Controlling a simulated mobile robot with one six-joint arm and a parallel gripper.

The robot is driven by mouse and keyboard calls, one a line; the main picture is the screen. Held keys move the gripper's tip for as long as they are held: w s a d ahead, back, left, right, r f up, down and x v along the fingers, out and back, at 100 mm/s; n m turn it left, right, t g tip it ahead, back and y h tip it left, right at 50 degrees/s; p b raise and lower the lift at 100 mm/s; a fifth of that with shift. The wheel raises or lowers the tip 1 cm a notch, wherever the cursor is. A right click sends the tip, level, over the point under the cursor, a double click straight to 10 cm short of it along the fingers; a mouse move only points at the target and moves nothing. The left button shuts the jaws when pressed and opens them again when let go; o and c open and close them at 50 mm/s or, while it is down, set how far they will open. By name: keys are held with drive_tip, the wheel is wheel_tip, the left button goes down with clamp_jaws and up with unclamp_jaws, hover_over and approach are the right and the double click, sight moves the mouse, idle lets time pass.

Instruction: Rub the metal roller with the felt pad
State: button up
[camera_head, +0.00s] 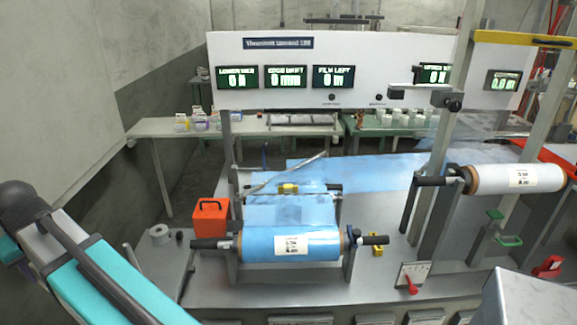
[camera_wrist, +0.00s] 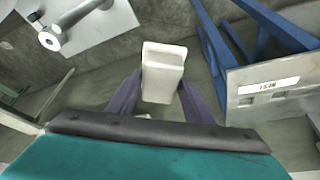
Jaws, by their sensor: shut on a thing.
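My gripper (camera_wrist: 160,85) shows in the wrist view, its two dark purple fingers shut on a pale, off-white block, which looks like the felt pad (camera_wrist: 163,88). The pad is held over the grey floor, clear of the machine. The head view does not show the gripper. Behind the blue film roll in the head view, a slim silver bar (camera_head: 290,172) slants across the film; it may be the metal roller, but I cannot tell for sure. The pad and this bar are apart.
The blue film roll (camera_head: 291,244) lies across the machine front, and a white roll (camera_head: 517,178) sits on the right. A display panel (camera_head: 380,55) spans the back.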

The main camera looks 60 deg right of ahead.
drive_tip(key=shift+d, duration=0.1)
drive_tip(key=shift+w+d, duration=0.1)
drive_tip(key=shift+d, duration=0.25)
drive_tip(key=s+d+r+m+g+h+p, duration=0.1)
drive_tip(key=s+d+m+p, duration=0.2)
drive_tip(key=d, duration=0.9)
drive_tip(key=s+d+m+h, duration=0.15)
drive_tip(key=d+m, duration=0.25)
drive_tip(key=d, duration=0.8)
drive_tip(key=s+d+r+m+g+h+p, duration=0.1)
drive_tip(key=s+d+m+p, duration=0.2)
drive_tip(key=d, duration=0.9)
drive_tip(key=s+d+m+g+p, duration=0.2)
drive_tip(key=s+d+m, duration=0.3)
drive_tip(key=s+d, duration=0.9)
drive_tip(key=s+d+r+m+g+p, duration=0.1)
drive_tip(key=s+d+m, duration=0.5)
drive_tip(key=s+d, duration=0.9)
drive_tip(key=shift+s+d+m+g+h+p, duration=0.25)
drive_tip(key=shift+s+m+g+h+p, duration=0.1)
drive_tip(key=shift+s+g+p, duration=0.15)
